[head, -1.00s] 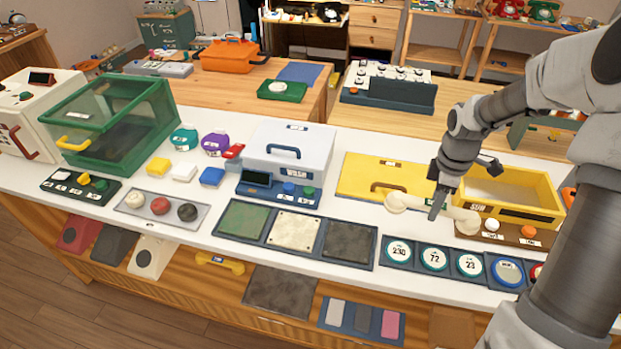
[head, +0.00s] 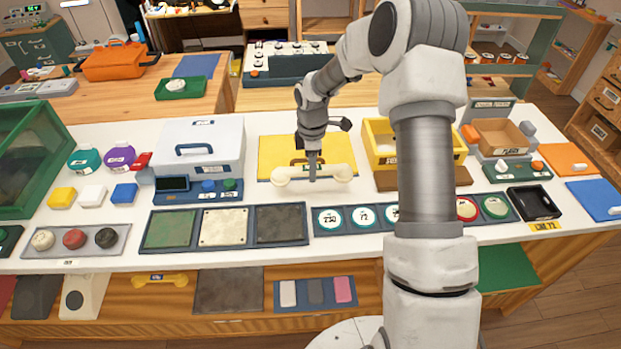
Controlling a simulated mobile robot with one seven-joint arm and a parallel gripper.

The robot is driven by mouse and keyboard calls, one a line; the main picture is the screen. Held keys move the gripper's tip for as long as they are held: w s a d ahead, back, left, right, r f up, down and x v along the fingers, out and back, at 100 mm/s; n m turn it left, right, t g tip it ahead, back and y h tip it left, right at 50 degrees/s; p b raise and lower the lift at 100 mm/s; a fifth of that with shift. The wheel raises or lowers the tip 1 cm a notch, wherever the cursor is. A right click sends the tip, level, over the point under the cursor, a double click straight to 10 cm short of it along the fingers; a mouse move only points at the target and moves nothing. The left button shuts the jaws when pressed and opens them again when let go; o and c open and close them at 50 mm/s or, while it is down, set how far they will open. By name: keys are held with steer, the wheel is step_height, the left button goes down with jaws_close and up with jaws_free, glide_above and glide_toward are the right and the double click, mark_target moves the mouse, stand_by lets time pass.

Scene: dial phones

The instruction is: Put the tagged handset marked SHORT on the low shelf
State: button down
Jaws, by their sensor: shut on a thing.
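A cream handset (head: 341,173) with rounded ends is held level across my gripper (head: 312,175), which is shut on its middle. It shows in front of the yellow lid (head: 275,150) on the white counter; I cannot tell its exact height. No tag is readable on it, so SHORT cannot be confirmed. The low shelf (head: 225,328) is the wooden ledge under the counter's front edge. A yellow handset (head: 160,278) with a small dark tag lies there, its writing too small to read.
The low shelf also holds a dark mat (head: 228,290), a blue tray (head: 314,294) with coloured pieces and a green mat (head: 508,268). Three panels (head: 223,228) and round number discs (head: 329,219) line the counter front. A yellow bin (head: 376,160) stands right of the lid.

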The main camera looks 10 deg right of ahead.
steer(key=shift+w+a+f, duration=0.1)
steer(key=shift+f, duration=1.95)
steer(key=shift+f, duration=0.25)
steer(key=c, duration=0.5)
jaws_free()
steer(key=shift+r, duration=0.15)
